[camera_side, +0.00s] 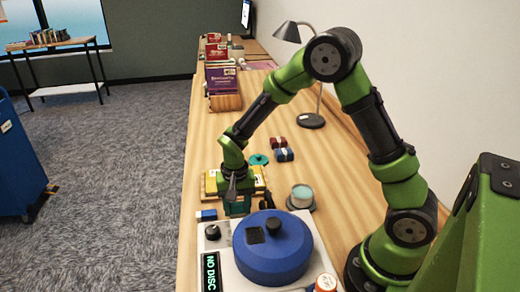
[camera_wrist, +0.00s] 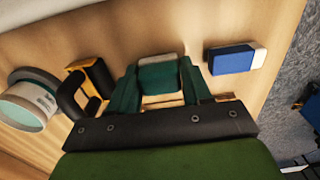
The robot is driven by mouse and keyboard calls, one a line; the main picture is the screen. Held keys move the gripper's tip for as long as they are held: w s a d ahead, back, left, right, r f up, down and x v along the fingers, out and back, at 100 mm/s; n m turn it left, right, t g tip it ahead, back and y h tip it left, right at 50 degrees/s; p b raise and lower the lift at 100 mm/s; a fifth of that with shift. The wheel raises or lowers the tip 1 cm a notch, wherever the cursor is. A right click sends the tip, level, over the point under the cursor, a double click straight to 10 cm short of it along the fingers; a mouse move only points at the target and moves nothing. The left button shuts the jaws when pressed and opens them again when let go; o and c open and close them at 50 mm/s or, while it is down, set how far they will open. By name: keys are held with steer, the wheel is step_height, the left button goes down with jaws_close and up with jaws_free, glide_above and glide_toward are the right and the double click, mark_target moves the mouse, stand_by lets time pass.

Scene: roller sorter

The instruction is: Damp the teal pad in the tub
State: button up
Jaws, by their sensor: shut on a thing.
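My gripper (camera_side: 237,203) points down near the table's left edge, just behind the blue drum. In the wrist view its green fingers (camera_wrist: 159,82) are shut on the teal pad (camera_wrist: 160,76), a small block with a pale strip along its far edge. In the side view the pad is hard to tell from the fingers. The tub (camera_side: 302,194) is a round, pale container with light teal inside, to the right of my gripper. It also shows at the left of the wrist view (camera_wrist: 28,104). The pad is apart from the tub.
A black-handled block with a yellow side (camera_wrist: 92,82) stands between pad and tub. A blue block with a white end (camera_wrist: 232,59) lies on the other side. The machine with the blue drum (camera_side: 272,250) reads "NO DISC". A yellow item (camera_side: 211,184) lies behind my gripper.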

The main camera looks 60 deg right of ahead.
steer(key=shift+f, duration=0.1)
steer(key=o, duration=1)
steer(key=shift+r, duration=0.2)
steer(key=shift+r, duration=0.35)
steer(key=shift+c, duration=0.3)
steer(key=c, duration=1.2)
steer(key=shift+r, duration=3.55)
steer(key=shift+c, duration=0.2)
